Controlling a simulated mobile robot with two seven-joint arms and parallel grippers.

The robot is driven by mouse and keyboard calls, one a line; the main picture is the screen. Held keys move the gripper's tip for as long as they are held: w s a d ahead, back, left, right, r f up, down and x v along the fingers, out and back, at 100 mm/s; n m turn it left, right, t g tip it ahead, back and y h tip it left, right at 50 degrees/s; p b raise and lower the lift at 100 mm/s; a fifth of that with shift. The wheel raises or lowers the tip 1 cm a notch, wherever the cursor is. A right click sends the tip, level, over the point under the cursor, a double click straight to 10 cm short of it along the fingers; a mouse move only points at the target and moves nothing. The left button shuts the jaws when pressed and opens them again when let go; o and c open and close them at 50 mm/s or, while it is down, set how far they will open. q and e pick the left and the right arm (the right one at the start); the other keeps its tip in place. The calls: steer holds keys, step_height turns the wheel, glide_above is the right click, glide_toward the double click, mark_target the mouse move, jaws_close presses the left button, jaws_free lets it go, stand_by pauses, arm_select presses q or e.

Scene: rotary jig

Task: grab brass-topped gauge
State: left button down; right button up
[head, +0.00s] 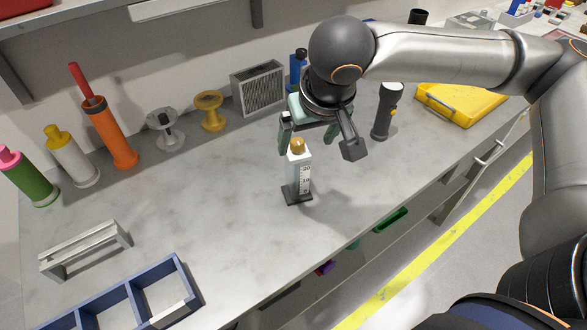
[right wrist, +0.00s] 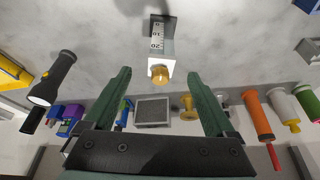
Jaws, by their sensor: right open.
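The brass-topped gauge (head: 299,175) stands upright on the grey bench, a pale block with a dark base, a printed scale and a brass knob on top. It also shows in the right wrist view (right wrist: 158,44), at the top middle, with its brass knob towards the fingers. My right gripper (head: 308,134) is open and empty, with green fingers just behind and above the gauge's top in the head view. In the right wrist view my right gripper (right wrist: 160,78) has one finger on either side of the knob's line. Contact cannot be seen. My left gripper is not in view.
A black flashlight (head: 387,110) stands right of the gripper, and a grey vented box (head: 258,88) behind it. Spools, including a yellow one (head: 210,110), and an orange tube (head: 111,135) stand left. A blue divided tray (head: 190,287) lies front left. The bench around the gauge is clear.

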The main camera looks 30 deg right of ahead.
mark_target(302, 155)
steer(key=b+x, duration=0.1)
steer(key=x, duration=0.6)
steer(key=shift+d+r, duration=0.1)
steer(key=shift+w+x, duration=0.2)
steer(key=shift+x, duration=1.15)
steer(key=shift+w+x, duration=0.2)
steer(key=shift+x, duration=1.15)
steer(key=shift+r, duration=0.15)
jaws_close()
